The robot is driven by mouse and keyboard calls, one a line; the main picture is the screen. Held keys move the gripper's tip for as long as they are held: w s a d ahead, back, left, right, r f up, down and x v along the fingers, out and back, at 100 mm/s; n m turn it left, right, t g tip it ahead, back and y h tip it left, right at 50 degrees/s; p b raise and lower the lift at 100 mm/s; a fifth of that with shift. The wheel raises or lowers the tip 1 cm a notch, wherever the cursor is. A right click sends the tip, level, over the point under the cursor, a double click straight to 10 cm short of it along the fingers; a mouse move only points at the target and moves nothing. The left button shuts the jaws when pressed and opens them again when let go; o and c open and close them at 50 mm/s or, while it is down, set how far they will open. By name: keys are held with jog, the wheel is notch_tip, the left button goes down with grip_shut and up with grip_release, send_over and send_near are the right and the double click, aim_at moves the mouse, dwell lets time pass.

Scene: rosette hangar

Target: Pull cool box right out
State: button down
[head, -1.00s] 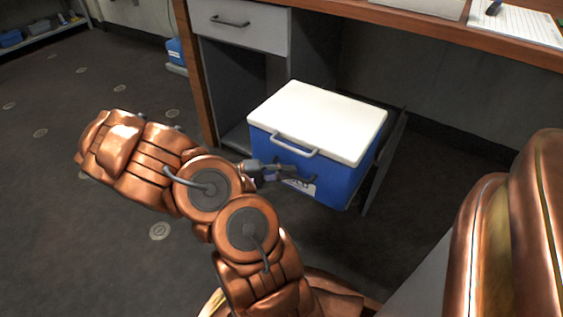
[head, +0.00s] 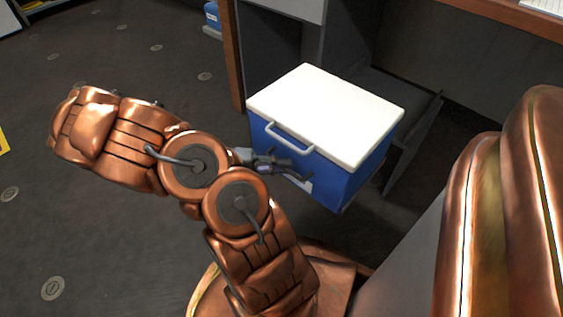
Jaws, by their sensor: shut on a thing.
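The cool box (head: 320,167) is blue with a white lid (head: 328,112) and a pale carry handle (head: 290,136) at its front. It stands in front of the desk, with its back part still by a dark grey shelf (head: 405,97). My gripper (head: 287,171) is at the box's front face, below the pale handle, and is shut on the box's front. The exact part between the fingers is too small and dark to tell. A white label on the front is partly hidden by my gripper. The underside of the box is hidden.
The desk's wooden side edge (head: 232,55) stands left of the box, with a grey cabinet (head: 285,45) behind. A dark upright panel (head: 413,145) stands right of the box. Another blue box (head: 211,14) sits far back. The dark floor at left is clear.

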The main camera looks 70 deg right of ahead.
jog(key=c, duration=1.2)
grip_release()
jog(key=shift+w, duration=0.1)
jog(key=v, duration=1.1)
jog(key=shift+w+a, duration=0.25)
jog(key=shift+w, duration=0.1)
